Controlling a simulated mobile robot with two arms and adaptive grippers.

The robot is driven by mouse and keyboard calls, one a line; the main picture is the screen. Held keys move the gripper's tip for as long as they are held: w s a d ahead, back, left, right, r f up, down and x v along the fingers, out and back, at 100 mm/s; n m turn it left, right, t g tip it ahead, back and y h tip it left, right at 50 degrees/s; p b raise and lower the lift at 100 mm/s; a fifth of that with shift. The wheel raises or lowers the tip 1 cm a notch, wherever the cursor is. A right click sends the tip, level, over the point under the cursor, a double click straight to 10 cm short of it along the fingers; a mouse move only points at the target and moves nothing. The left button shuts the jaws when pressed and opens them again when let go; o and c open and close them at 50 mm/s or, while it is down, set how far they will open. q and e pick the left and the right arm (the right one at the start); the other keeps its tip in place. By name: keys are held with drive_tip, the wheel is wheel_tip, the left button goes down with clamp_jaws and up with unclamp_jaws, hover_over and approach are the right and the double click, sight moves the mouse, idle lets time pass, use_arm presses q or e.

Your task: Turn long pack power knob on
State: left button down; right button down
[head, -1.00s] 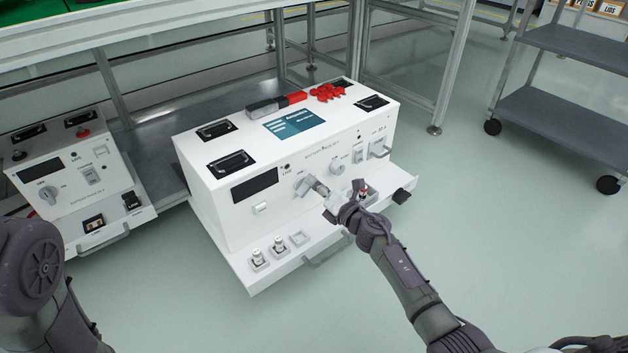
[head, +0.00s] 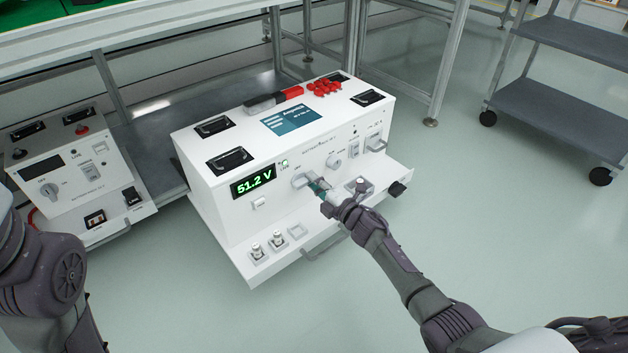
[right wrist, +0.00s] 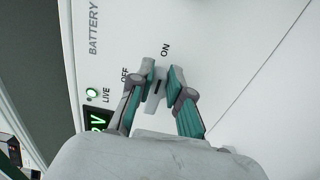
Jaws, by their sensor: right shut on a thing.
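The long white battery pack (head: 222,206) stands on the lower shelf. Its display (head: 253,182) glows green with 51.2 V, and a small green LIVE light (head: 285,163) is lit. My right gripper (head: 314,187) is at the pack's front face, shut on the grey power knob (head: 301,180). In the right wrist view the teal-padded fingers sit either side of the knob (right wrist: 153,104), with its dark mark between them and the OFF and ON labels beyond. My left arm shows at the lower left; its gripper is out of view.
A smaller white pack (head: 75,175) with its own knob and dark display stands to the left. Red clips and a black-and-red tool (head: 275,100) lie on top of the long pack. A grey cart (head: 555,105) stands at the right. The floor between is clear.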

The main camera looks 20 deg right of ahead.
drive_tip(key=shift+d, duration=0.15)
drive_tip(key=c, duration=1.1)
unclamp_jaws()
drive_tip(key=v, duration=1.2)
